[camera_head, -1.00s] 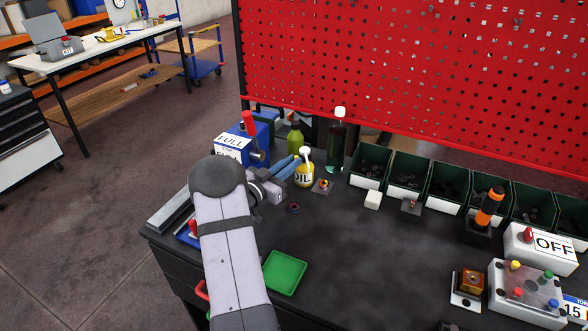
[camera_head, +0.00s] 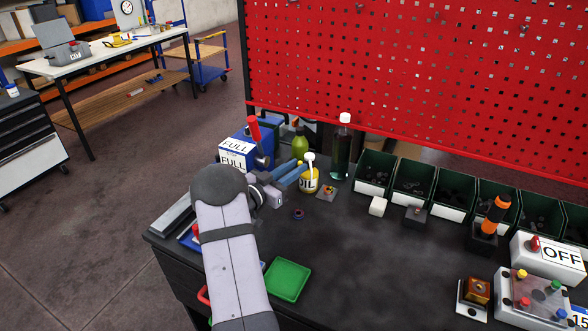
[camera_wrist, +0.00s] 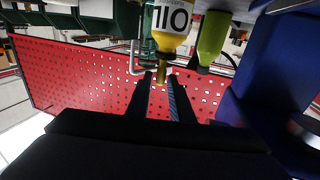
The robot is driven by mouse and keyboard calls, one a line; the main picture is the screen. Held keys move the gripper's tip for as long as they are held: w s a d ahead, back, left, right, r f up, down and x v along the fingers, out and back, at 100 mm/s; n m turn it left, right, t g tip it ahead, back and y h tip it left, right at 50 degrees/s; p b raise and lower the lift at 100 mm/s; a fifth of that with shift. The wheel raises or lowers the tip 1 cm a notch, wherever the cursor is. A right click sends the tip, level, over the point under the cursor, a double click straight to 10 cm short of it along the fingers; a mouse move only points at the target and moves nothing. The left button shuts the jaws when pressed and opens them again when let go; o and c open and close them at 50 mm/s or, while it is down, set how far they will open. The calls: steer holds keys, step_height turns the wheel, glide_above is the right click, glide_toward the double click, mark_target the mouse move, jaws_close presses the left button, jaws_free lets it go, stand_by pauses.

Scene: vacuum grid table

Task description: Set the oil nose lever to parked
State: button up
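The yellow oil bottle (camera_head: 309,184) stands upright on the dark table, with a white nose piece (camera_head: 309,158) on top. My gripper (camera_head: 296,169) reaches in from the left, its blue fingers close to the bottle's upper left side. In the wrist view the bottle (camera_wrist: 174,44) appears upside down, with its label reversed. My gripper's fingers (camera_wrist: 164,88) are apart there, and the bottle's yellow-green narrow end (camera_wrist: 162,73) shows in line with the gap. I cannot tell whether they touch it. The lever's exact setting is too small to read.
A green bottle (camera_head: 300,147) and a tall dark bottle (camera_head: 342,152) stand behind. A blue box marked FULL with a red lever (camera_head: 254,130) is at the left. Green bins (camera_head: 412,182) line the back. The middle of the table (camera_head: 370,255) is clear.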

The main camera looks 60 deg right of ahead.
steer(key=shift+a, duration=0.15)
steer(key=b+v, duration=0.2)
steer(key=v, duration=0.5)
steer(key=shift+r, duration=0.1)
steer(key=s+d+r+g+p, duration=0.1)
steer(key=s+d+r, duration=0.1)
steer(key=s, duration=0.6)
steer(key=s+d+r+g, duration=0.2)
steer(key=s+r, duration=0.1)
steer(key=s, duration=0.5)
steer(key=w+a+f+n+t, duration=0.2)
steer(key=w+n+t, duration=0.1)
steer(key=w+t, duration=0.2)
steer(key=w+a+f+n+t, duration=0.2)
steer(key=w+n+t, duration=0.1)
steer(key=w+t, duration=0.3)
steer(key=shift+t, duration=0.7)
steer(key=p+x, duration=0.3)
steer(key=x, duration=0.4)
